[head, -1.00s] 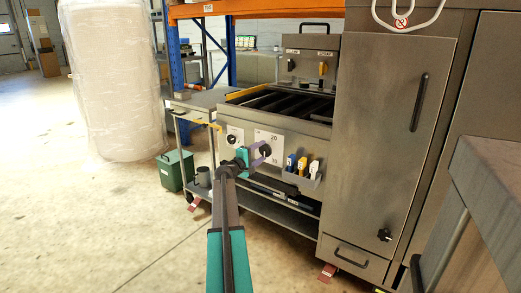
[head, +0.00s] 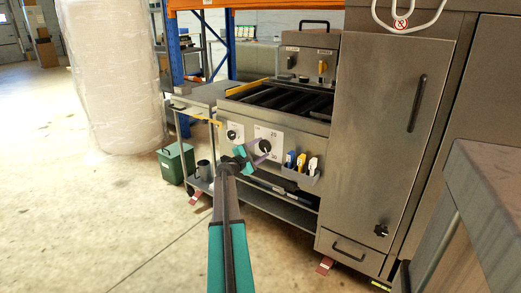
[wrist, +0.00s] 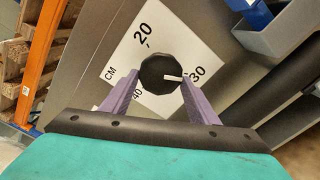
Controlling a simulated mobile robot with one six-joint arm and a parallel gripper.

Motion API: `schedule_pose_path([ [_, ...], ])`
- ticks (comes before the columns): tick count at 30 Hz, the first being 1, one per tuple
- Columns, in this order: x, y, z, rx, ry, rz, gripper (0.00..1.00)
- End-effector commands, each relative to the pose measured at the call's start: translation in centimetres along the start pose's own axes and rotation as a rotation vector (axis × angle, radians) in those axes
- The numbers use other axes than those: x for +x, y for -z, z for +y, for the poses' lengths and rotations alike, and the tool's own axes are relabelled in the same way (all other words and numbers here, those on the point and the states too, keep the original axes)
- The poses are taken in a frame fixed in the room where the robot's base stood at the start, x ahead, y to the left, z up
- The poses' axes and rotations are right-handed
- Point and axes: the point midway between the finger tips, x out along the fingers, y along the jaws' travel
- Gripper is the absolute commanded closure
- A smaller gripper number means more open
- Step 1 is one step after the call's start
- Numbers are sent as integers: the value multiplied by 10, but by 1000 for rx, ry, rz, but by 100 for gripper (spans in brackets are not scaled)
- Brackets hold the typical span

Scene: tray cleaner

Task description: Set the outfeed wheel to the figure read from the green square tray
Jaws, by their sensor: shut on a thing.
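A black wheel (wrist: 156,66) with a white pointer sits on a white dial plate (wrist: 138,46) marked CM with 20, 30 and 40. The pointer lies at about the 30 in the wrist view. My gripper (wrist: 161,84) has its purple fingers on either side of this wheel and is shut on it. In the head view my gripper (head: 258,153) covers part of the same plate (head: 275,136). A second black wheel (head: 232,134) sits on a smaller plate to the left. I cannot read which wheel is labelled outfeed. No green square tray can be made out.
A grey holder (head: 305,177) with blue, yellow and white items hangs right of the wheel. A tall steel cabinet (head: 385,130) stands further right. A steel trolley (head: 205,97) and a green box (head: 176,163) are at left. A grey counter edge (head: 490,190) is at near right.

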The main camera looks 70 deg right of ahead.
Motion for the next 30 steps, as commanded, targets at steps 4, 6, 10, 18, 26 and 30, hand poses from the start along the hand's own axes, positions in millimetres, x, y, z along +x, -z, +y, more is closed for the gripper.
schedule_pose_path([
  [4,1,-1,-1,1,2,-3,68],
  [6,1,-1,-1,1,2,-3,42],
  [10,0,-1,-1,2,2,-2,29],
  [18,0,0,0,2,0,-1,29],
  [26,-12,-1,0,2,0,0,29],
  [30,-27,-1,0,1,0,1,29],
])
